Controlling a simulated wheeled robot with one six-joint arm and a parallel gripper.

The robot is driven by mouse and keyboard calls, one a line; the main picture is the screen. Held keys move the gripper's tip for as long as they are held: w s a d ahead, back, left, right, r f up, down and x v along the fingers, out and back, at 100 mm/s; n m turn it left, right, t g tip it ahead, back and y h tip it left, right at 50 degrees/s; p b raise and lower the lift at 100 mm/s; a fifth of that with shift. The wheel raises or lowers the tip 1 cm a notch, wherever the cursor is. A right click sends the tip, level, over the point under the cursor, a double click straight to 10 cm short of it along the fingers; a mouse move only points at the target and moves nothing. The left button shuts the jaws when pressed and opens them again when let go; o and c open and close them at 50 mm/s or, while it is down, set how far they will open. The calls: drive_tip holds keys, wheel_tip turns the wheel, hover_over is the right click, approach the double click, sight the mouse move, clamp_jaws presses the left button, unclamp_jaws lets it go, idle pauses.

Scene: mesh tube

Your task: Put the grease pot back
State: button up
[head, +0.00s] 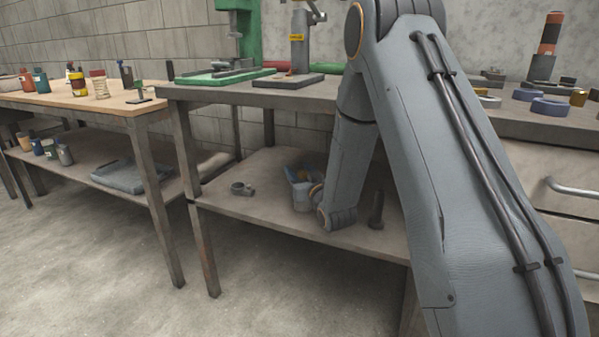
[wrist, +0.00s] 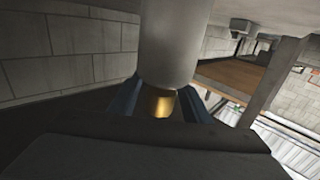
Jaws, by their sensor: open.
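In the wrist view my gripper (wrist: 160,100) has its two blue fingers apart. A brass-coloured piece (wrist: 159,104) shows between them, and a large pale grey cylinder (wrist: 176,42) rises above it. I cannot tell whether either belongs to the grease pot, or whether the fingers touch them. In the head view my arm reaches down to the lower shelf of the middle bench, and its end hides much of the gripper area. A small grey-blue container-like shape (head: 300,192) shows there, partly covered. No grease pot can be identified for certain.
The lower shelf (head: 265,222) holds a ring-shaped clamp (head: 241,189) and a dark upright bolt-like part (head: 377,210). The middle benchtop (head: 225,96) above limits headroom. Several jars stand on the left bench (head: 125,108), with more on its lower shelf. Floor in front is clear.

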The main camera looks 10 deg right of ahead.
drive_tip(key=s+d+p, duration=0.2)
drive_tip(key=s+p, duration=0.1)
drive_tip(key=s, duration=0.9)
drive_tip(key=s+a+f+n+g, duration=0.1)
drive_tip(key=s+a+f+g, duration=0.1)
drive_tip(key=s+a+g, duration=0.6)
drive_tip(key=s+a+f+n+g, duration=0.15)
drive_tip(key=s+a, duration=0.35)
drive_tip(key=a, duration=0.6)
drive_tip(key=s+a+r+n+g+h, duration=0.1)
drive_tip(key=s+g, duration=0.3)
drive_tip(key=s, duration=0.9)
drive_tip(key=s+a+r+n+g+h, duration=0.1)
drive_tip(key=s+g, duration=0.3)
drive_tip(key=s, duration=1)
drive_tip(key=shift+a+r+n, duration=0.35)
drive_tip(key=shift+a+r, duration=0.05)
drive_tip(key=shift+w, duration=0.1)
